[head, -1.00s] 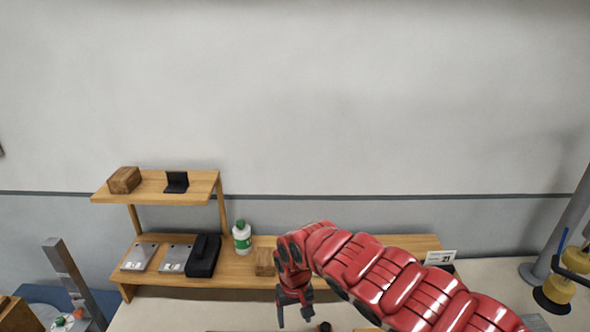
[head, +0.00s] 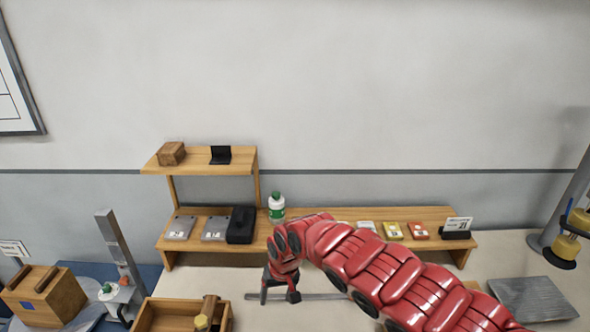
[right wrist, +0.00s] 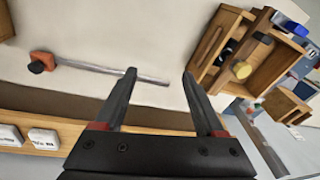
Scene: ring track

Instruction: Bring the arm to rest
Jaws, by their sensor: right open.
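My right arm, red and segmented, reaches in from the lower right of the head view. Its gripper (head: 280,297) points down over the pale worktop in front of the wooden shelf. In the right wrist view the two dark fingers (right wrist: 160,74) stand wide apart with nothing between them. A bar clamp with a grey bar (right wrist: 115,70) and a red and black end lies on the worktop beyond the fingertips. Part of its bar (head: 325,296) shows beside the gripper in the head view. My left gripper is not in view.
The long wooden shelf (head: 205,258) holds a green-and-white bottle (head: 276,207), a black case (head: 240,226) and small boxes. A wooden crate (head: 45,295) is further left. A grey plate (head: 530,298) lies at right.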

